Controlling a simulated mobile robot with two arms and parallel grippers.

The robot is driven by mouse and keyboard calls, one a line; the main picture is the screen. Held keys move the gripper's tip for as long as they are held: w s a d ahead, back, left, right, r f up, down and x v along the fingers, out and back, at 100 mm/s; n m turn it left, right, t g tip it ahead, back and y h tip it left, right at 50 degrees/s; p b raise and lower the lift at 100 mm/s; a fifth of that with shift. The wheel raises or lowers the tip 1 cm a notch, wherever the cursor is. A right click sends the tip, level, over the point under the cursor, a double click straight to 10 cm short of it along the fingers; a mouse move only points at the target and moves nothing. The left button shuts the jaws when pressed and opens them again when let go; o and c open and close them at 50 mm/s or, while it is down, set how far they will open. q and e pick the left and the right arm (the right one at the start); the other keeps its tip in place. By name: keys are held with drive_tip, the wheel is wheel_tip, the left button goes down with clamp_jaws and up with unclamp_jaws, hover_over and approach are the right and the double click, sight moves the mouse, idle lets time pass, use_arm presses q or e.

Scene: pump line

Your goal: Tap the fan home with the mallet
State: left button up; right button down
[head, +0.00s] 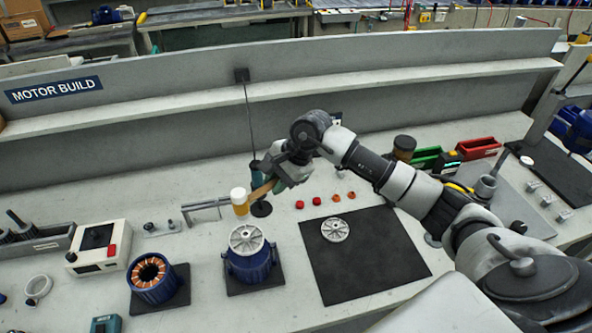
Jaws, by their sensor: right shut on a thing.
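The mallet (240,203) has a pale and amber head and a wooden handle. My right gripper (277,180) is shut on its handle. The head hangs on the left of the gripper, and in the picture it is just above a blue motor housing (250,266) on a black pad. A round light-grey spoked disc (246,239) lies on top of this housing. A similar smaller disc (335,229) lies flat on the black mat (385,255). I cannot tell for sure which disc is the fan. I see no clear gap or contact between mallet and disc. My left gripper is out of view.
A blue stator with copper windings (152,277) stands at left, near a white box with a red button (98,247). Several small red and orange parts lie behind the mat. A green bin (425,158) and a red bin (478,148) stand at back right.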

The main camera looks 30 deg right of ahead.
drive_tip(key=shift+a+r, duration=0.15)
drive_tip(key=shift+a, duration=0.05)
drive_tip(key=shift+f, duration=0.2)
drive_tip(key=shift+w+f+b, duration=0.1)
drive_tip(key=shift+f+b, duration=0.65)
drive_tip(key=shift+f, duration=1.35)
drive_tip(key=shift+b, duration=0.4)
